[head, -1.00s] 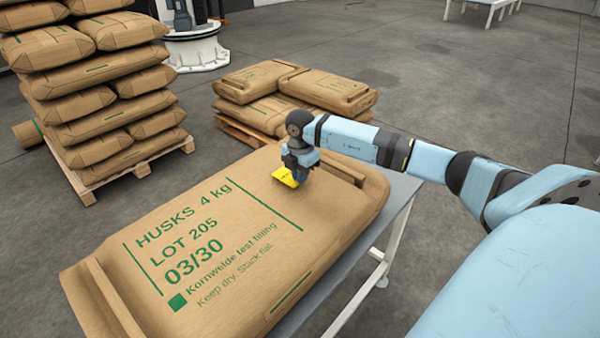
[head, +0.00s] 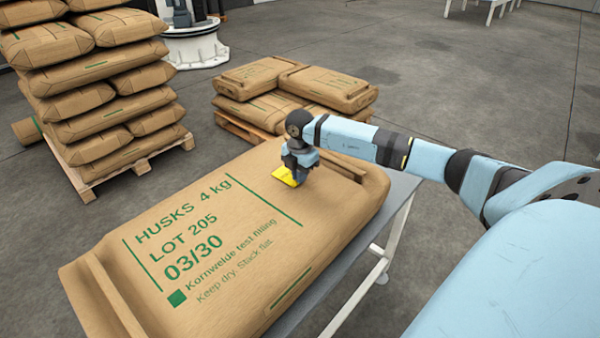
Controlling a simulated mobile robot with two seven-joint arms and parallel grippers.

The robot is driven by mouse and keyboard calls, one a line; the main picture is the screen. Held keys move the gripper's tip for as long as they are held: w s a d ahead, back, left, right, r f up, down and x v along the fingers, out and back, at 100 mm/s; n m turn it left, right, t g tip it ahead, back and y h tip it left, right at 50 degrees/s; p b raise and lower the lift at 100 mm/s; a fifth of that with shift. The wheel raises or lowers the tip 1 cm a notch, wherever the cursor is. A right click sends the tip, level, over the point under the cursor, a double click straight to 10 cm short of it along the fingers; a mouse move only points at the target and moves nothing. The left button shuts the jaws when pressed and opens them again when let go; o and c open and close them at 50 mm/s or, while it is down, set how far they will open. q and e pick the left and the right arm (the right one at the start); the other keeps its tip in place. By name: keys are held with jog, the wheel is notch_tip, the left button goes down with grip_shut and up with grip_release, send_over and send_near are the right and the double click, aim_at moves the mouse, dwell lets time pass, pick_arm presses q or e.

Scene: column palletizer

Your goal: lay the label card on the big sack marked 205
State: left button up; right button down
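The big brown sack (head: 235,262) lies flat in front of me, with green print reading "HUSKS 4 kg, LOT 205, 03/30". The yellow label card (head: 284,177) is at the sack's far part, beyond the green line that ends the print. My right gripper (head: 296,176) points down at the card's right edge, fingers close together on it. The card is at or just above the sack's top; I cannot tell whether it touches. My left gripper is not in view.
The sack rests on a grey table (head: 393,205) with white legs. A tall stack of sacks on a pallet (head: 135,168) stands at the left, and a low stack (head: 262,83) stands behind the table. Open floor lies to the right.

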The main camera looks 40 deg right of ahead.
jog(key=c, duration=1.3)
grip_release()
jog(key=shift+o, duration=0.2)
notch_tip(320, 180, up, 14)
jog(key=b, duration=0.1)
